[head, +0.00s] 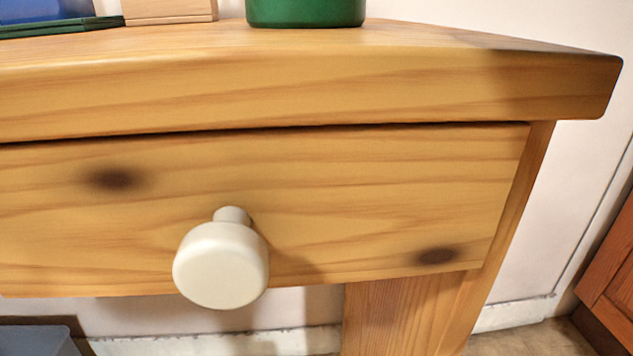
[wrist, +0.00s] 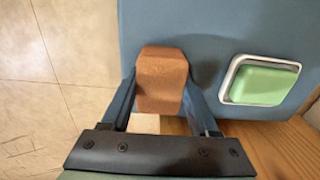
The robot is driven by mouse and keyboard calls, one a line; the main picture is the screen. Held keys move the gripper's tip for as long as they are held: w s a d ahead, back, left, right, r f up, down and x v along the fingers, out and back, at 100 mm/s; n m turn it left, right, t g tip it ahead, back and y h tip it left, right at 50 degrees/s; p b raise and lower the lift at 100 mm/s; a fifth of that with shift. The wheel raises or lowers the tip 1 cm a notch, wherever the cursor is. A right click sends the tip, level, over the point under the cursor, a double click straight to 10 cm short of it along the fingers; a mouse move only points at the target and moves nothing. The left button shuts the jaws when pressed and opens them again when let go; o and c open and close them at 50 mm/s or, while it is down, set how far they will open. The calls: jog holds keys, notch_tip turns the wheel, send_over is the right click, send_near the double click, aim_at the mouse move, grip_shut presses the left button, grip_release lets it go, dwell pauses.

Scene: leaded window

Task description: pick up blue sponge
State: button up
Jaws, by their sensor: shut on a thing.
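My gripper (wrist: 160,82) shows in the wrist view, its two dark blue fingers on either side of an orange-brown block (wrist: 161,78). It is shut on this block. I cannot make out a blue sponge for certain in either view. In the head view a blue thing (head: 45,11), cut off by the top edge, is at the far left of the wooden table top, by a dark green flat thing (head: 60,28). My gripper is not in the head view.
The wooden table (head: 400,75) has a drawer with a white knob (head: 222,265). A green container (head: 305,12) and a pale wooden block (head: 170,10) stand on it. The wrist view shows a blue-grey surface (wrist: 215,30), a white-rimmed dish (wrist: 231,80) with a green block (wrist: 262,82), and tiled floor.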

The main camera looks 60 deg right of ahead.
jog(key=shift+c, duration=1.2)
notch_tip(320, 180, up, 10)
jog(key=p, duration=0.8)
